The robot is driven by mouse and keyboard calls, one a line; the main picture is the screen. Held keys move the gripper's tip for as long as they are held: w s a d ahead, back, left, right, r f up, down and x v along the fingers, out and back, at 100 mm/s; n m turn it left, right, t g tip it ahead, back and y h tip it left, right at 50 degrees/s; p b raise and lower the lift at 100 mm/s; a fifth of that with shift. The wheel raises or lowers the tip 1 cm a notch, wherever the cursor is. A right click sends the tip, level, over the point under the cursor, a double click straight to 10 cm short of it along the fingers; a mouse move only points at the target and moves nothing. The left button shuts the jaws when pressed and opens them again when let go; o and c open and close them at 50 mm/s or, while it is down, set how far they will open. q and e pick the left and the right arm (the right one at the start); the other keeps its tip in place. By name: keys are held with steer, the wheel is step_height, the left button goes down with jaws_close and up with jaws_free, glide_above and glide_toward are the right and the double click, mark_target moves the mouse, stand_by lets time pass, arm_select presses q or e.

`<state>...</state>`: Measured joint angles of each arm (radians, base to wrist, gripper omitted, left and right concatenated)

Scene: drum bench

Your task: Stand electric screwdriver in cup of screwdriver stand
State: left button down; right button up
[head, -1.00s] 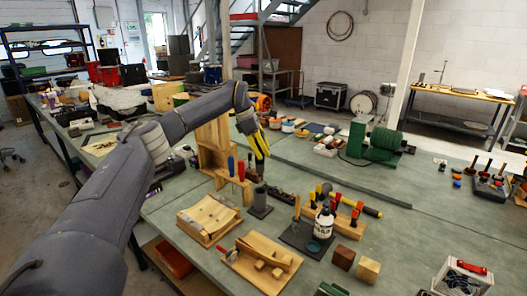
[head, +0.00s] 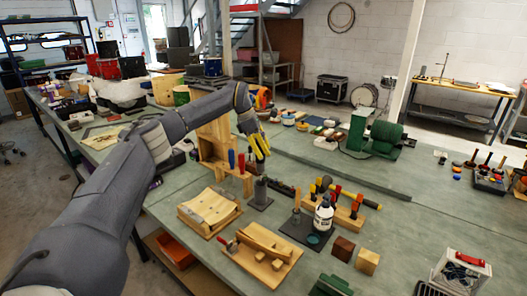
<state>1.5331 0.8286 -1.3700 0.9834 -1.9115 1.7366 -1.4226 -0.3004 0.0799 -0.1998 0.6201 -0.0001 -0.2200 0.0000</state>
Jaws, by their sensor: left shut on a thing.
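The screwdriver stand is a dark upright cup (head: 260,190) on a flat dark base (head: 259,204), near the middle of the bench. My left gripper (head: 261,152), with yellow fingers, is above and slightly behind the cup in the picture. It is shut on a slim dark thing, which I take to be the electric screwdriver (head: 262,168). This thing hangs below the fingers, in line with the cup's mouth. It is too small and dark to tell whether its lower end is inside the cup or just above it. My right gripper is out of view.
A wooden rack with red and blue handled tools (head: 236,163) stands close left of the cup. A wooden jig (head: 208,212) lies in front left. A white bottle (head: 323,216) and a rack of screwdrivers (head: 345,214) stand to the right.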

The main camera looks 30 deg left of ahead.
mark_target(264, 170)
arm_select(q)
steer(key=shift+f, duration=4.85)
steer(key=c, duration=1)
jaws_free()
steer(key=shift+f, duration=0.1)
steer(key=v, duration=1.2)
